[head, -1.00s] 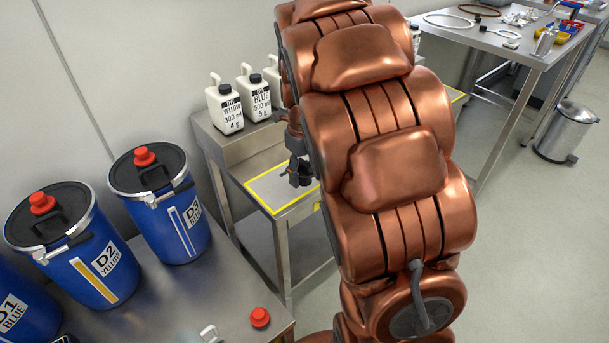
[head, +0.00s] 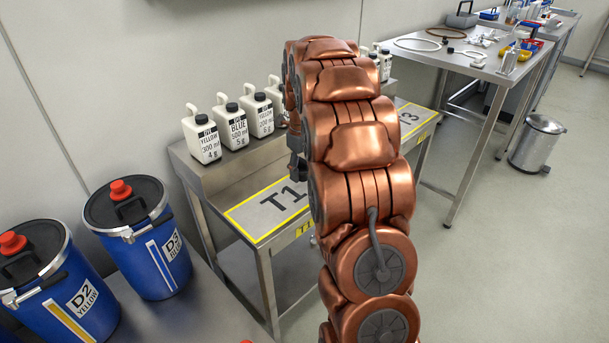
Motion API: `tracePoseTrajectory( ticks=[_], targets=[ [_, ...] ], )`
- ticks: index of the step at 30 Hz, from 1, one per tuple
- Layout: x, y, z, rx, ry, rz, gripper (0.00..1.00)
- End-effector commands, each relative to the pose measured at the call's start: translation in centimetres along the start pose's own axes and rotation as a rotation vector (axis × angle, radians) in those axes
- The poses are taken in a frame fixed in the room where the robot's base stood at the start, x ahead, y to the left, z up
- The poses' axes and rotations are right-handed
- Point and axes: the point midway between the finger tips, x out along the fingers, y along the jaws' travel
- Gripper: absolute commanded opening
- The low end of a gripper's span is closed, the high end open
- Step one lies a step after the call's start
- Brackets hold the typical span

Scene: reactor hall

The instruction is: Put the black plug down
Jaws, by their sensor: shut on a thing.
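My gripper (head: 298,168) shows as a small dark shape at the left edge of my copper arm, above the stand marked T1 (head: 262,212). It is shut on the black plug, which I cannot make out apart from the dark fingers. The arm hides much of the gripper's far side. The T1 area has a yellow border and looks bare where it shows. Part of a similar area marked 3 (head: 410,118) shows to the right of the arm.
White labelled jugs (head: 202,138) stand in a row on the raised shelf behind the stand. Blue drums (head: 140,248) with red-knobbed lids stand at left. A table (head: 473,62) with hoses and small parts is at back right, near a metal bin (head: 537,145).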

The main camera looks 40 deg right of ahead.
Motion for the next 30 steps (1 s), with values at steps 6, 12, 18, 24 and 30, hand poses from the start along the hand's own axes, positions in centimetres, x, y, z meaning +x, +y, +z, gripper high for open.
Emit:
tracePoseTrajectory(
  ticks=[6, 12, 18, 24, 30],
  targets=[
    [0.0, -1.4, 0.8, 0.0, -0.005, -0.002, 0.18],
    [0.1, -1.9, 1.0, 0.0, -0.004, -0.002, 0.18],
    [2.4, -1.8, 0.9, -0.001, 0.002, 0.001, 0.18],
    [3.8, -1.8, 1.0, -0.001, 0.0, -0.001, 0.18],
    [3.7, -1.8, 1.0, -0.001, -0.002, -0.001, 0.18]
  ],
)
